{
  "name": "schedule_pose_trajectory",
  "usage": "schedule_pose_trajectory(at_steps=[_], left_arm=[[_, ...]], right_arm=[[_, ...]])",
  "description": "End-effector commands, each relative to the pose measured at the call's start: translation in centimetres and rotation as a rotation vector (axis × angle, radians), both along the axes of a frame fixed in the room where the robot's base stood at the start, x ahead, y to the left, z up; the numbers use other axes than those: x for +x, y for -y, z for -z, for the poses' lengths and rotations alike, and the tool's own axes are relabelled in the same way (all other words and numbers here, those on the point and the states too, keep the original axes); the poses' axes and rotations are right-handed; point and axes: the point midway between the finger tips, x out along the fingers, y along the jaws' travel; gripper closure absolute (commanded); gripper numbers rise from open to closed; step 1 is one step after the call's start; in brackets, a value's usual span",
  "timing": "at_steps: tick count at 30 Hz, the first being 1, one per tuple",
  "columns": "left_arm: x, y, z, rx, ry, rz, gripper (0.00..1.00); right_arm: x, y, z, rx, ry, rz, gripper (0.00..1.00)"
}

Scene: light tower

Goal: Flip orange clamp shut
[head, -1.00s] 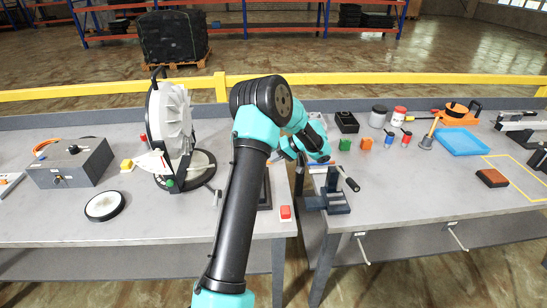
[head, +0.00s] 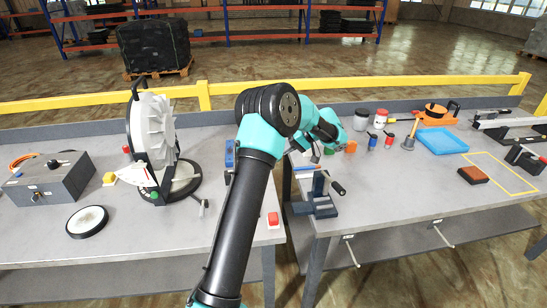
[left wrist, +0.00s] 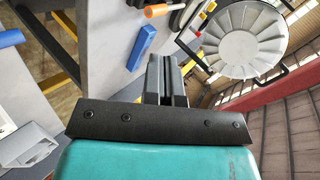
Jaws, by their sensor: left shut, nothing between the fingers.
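My left gripper (left wrist: 166,82) is shut and empty, apart from this piece. In the head view my left arm bends over the middle of the benches, and its forearm hides the fingertips. My right gripper is not in view. A second orange piece with a black top (head: 437,110) sits behind the blue tray, far right.
A finned round lamp (head: 150,135) stands left of my arm; it also shows in the left wrist view (left wrist: 244,38). A blue block (left wrist: 141,46) lies near my fingers. A dark stand with a handle (head: 318,197) is right of my arm.

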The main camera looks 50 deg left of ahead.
Motion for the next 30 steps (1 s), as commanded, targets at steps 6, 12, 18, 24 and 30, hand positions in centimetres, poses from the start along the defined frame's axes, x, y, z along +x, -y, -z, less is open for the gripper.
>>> schedule_pose_trajectory(at_steps=[6, 12, 18, 24, 30], left_arm=[[2.4, 2.0, -2.3, 0.002, 0.001, 0.000, 1.00], [3.3, 2.8, -3.4, 0.004, 0.001, -0.002, 1.00], [3.3, 2.9, -3.5, 0.004, 0.001, -0.002, 1.00], [3.3, 2.9, -3.5, 0.004, 0.001, -0.002, 1.00], [3.3, 3.1, -3.5, -0.017, 0.016, -0.001, 1.00]], right_arm=[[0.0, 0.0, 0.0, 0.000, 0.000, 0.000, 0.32], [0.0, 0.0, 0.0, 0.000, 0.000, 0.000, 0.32], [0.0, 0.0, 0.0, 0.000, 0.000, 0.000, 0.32], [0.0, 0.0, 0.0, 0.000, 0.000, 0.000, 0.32], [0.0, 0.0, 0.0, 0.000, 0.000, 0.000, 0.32]])
